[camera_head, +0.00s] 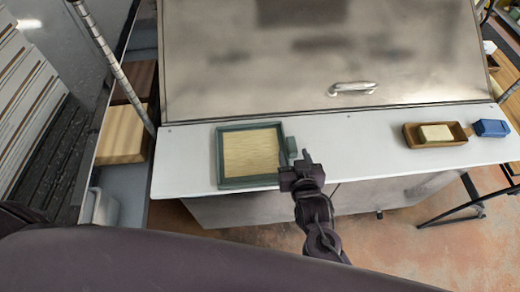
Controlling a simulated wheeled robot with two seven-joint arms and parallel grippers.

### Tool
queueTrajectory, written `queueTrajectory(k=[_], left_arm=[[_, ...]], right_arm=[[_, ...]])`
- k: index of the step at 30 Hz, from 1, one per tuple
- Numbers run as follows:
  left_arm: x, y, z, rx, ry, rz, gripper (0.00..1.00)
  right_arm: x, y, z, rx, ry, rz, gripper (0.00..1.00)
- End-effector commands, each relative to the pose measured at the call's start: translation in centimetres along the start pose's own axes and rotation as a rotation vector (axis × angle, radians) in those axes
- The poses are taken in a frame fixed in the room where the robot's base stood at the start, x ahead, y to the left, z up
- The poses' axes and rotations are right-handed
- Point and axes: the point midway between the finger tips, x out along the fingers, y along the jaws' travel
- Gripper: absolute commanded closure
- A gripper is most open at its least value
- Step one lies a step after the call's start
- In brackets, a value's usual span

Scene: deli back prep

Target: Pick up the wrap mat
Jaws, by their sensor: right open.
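What looks like the wrap mat (252,152) is a flat tan panel with fine lines. It lies inside a dark green rectangular frame or tray (222,160) on the white counter. My right gripper (302,166) is open at the counter's front edge, just right of the frame's lower right corner. It appears empty, and I cannot tell whether it touches the frame or the block. My left gripper is not in view.
A wooden box (455,142) with a pale block in it and a blue item (491,128) sit at the right end of the counter (360,145). A steel lid (230,80) with a handle rises behind. The counter's middle is clear.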

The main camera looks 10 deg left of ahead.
Motion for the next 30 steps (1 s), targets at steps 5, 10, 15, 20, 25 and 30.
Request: queueTrajectory(k=[5,10,15,20,25,30], left_arm=[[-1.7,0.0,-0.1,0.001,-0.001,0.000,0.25],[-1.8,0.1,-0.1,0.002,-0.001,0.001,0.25],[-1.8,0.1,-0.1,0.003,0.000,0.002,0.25],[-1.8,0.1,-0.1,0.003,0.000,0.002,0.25],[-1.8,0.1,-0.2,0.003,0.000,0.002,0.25],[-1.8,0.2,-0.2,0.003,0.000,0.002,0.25]], right_arm=[[2.4,0.7,-0.8,-0.001,0.000,0.002,0.50],[4.2,0.7,-0.4,0.000,-0.001,0.002,0.50],[4.5,0.7,-0.3,0.001,-0.001,0.001,0.50],[4.5,0.7,-0.3,0.001,-0.001,0.001,0.55],[4.5,0.7,-0.3,0.001,-0.001,0.001,0.78],[4.5,0.7,-0.2,0.000,-0.002,0.001,1.00]])
